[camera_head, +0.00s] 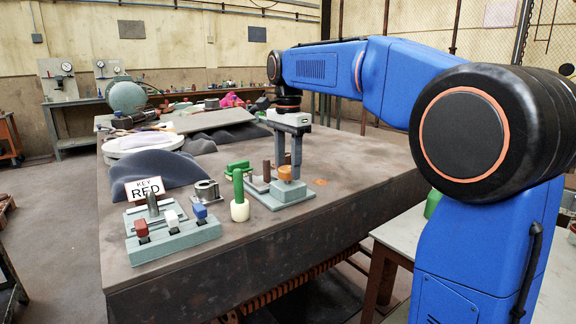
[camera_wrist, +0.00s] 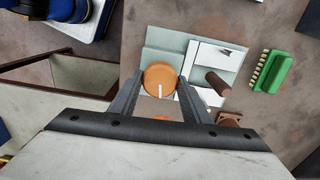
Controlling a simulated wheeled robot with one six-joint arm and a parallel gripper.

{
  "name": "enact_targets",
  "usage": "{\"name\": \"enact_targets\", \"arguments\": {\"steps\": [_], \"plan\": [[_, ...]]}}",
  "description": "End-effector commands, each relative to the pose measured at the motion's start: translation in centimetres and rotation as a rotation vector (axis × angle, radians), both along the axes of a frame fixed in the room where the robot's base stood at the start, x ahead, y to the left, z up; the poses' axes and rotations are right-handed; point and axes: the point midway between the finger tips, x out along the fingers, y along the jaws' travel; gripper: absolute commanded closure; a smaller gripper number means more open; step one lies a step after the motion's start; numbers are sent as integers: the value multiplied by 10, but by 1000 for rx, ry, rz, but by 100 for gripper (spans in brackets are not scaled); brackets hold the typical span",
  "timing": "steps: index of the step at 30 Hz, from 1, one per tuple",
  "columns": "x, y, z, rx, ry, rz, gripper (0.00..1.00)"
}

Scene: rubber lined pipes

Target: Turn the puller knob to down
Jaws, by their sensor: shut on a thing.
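The puller knob (camera_head: 286,172) is a round orange knob on a grey-green base (camera_head: 279,197) on the workbench. In the wrist view the knob (camera_wrist: 160,77) shows a white pointer line, running from its middle toward the bottom of the picture. A brown cylindrical post (camera_wrist: 217,83) stands beside it on a pale plate. My gripper (camera_head: 290,170) reaches down from above at the knob. In the wrist view its two fingers (camera_wrist: 160,90) lie on either side of the knob, shut on it. The finger contact points are partly hidden.
A green-handled tool (camera_head: 239,190) stands close left of the base. A green brush (camera_wrist: 271,72) lies near the post. Further left are a metal part (camera_head: 207,191) and a switch block (camera_head: 172,238) with a "KEY RED" sign (camera_head: 144,188). The bench front right is clear.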

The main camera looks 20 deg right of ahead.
Motion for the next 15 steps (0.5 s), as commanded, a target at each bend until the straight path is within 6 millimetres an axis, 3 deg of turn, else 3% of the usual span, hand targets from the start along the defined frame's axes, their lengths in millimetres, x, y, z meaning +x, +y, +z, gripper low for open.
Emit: {"name": "enact_targets", "arguments": {"steps": [15], "plan": [[0,0,0,0,-1,489,79]]}}
